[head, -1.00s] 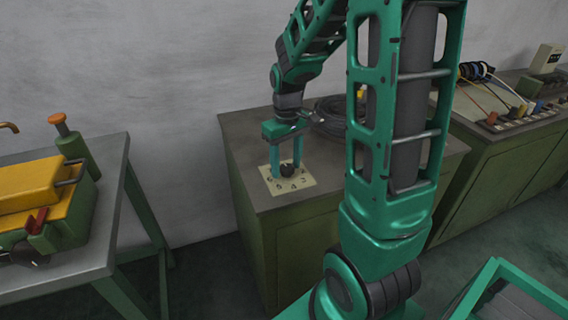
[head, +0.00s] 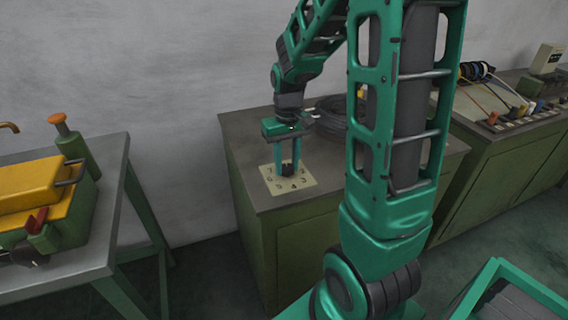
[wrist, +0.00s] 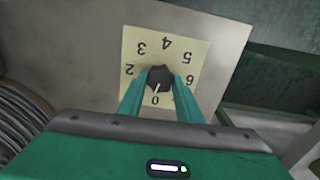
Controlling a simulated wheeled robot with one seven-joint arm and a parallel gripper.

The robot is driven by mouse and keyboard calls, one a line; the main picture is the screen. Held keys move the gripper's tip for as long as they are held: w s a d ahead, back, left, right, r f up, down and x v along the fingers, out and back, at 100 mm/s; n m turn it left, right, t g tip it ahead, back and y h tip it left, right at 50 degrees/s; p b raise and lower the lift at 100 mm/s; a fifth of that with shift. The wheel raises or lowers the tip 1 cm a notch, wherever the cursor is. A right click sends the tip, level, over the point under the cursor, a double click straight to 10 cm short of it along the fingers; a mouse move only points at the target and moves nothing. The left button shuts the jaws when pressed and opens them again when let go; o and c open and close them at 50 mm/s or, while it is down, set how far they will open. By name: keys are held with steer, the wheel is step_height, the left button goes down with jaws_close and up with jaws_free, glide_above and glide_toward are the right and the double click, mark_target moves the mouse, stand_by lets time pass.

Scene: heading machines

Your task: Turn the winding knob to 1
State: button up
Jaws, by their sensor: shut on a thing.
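The winding knob (wrist: 160,78) is small, dark and faceted, on a pale square dial plate (wrist: 148,33) with numerals around it. My gripper (wrist: 161,80) points down over the plate, with its two teal fingers shut on the knob's sides. A white mark on the knob points near the 0. The numerals 2 to 6 also show; the 1 is not visible, and the left finger covers the area between 0 and 2. In the head view, the plate (head: 306,184) lies on the green cabinet's top, with my gripper (head: 288,168) upright above it.
The green cabinet (head: 330,225) carries a dark coil (head: 331,108) behind the gripper. A metal table (head: 95,225) with a yellow-and-green box (head: 40,190) stands left. A bench (head: 520,150) with spools and cables is at right. Floor shows between table and cabinet.

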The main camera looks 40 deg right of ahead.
mark_target(286, 166)
steer(key=m, duration=0.6)
steer(key=shift+a, duration=0.2)
steer(key=shift+w, duration=0.1)
stand_by(0.4)
steer(key=o, duration=1)
steer(key=shift+d, duration=0.1)
steer(key=shift+o, duration=0.2)
step_height(286, 166, up, 11)
steer(key=shift+f, duration=0.1)
